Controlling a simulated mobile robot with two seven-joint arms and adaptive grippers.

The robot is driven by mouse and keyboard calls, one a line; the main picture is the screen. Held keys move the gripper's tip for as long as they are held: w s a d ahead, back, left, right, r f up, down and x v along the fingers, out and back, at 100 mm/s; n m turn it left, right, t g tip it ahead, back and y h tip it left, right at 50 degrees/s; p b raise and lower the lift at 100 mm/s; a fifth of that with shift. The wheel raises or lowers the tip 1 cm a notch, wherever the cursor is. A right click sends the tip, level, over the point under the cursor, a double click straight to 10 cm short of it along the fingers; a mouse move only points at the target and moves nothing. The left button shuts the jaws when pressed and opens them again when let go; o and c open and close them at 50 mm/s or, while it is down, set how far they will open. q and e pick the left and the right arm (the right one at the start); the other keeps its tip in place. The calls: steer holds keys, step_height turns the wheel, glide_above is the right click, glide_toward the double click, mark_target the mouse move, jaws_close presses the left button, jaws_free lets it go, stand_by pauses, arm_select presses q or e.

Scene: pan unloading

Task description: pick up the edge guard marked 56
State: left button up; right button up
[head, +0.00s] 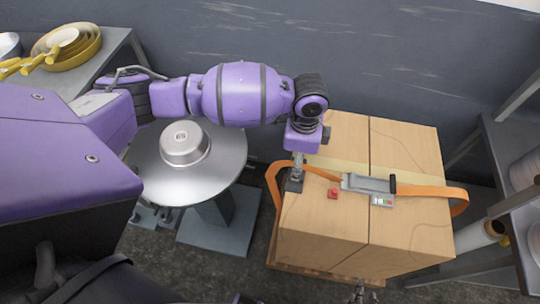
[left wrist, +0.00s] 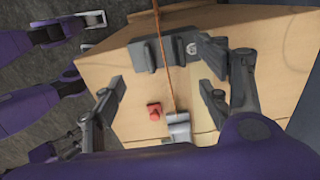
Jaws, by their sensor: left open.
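A dark grey edge guard (head: 293,184) sits on the left top edge of the strapped cardboard box. The orange strap runs over it. The guard also shows in the left wrist view (left wrist: 146,56), with a pale round mark near its right end; I cannot read the number. My left gripper (head: 298,160) hangs just above the guard in the head view. In the left wrist view its two fingers (left wrist: 160,97) are spread, with nothing gripped between them. Only the tip of my right gripper (head: 361,291) shows, at the bottom edge of the head view; its jaw state is unclear.
The box (head: 325,235) carries a strap buckle (head: 367,183) and a small red block (head: 333,193). A round metal table (head: 225,165) with an upturned pan (head: 184,145) stands left. Yellow pans (head: 75,45) are at upper left. Shelving (head: 505,185) stands right, and a grey wall behind.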

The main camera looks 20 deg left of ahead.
arm_select(q)
steer(key=f, duration=0.4)
steer(key=w+f, duration=0.1)
steer(key=f, duration=0.2)
steer(key=shift+f, duration=0.1)
steer(key=shift+c, duration=0.2)
steer(key=c, duration=1.2)
steer(key=shift+c, duration=0.2)
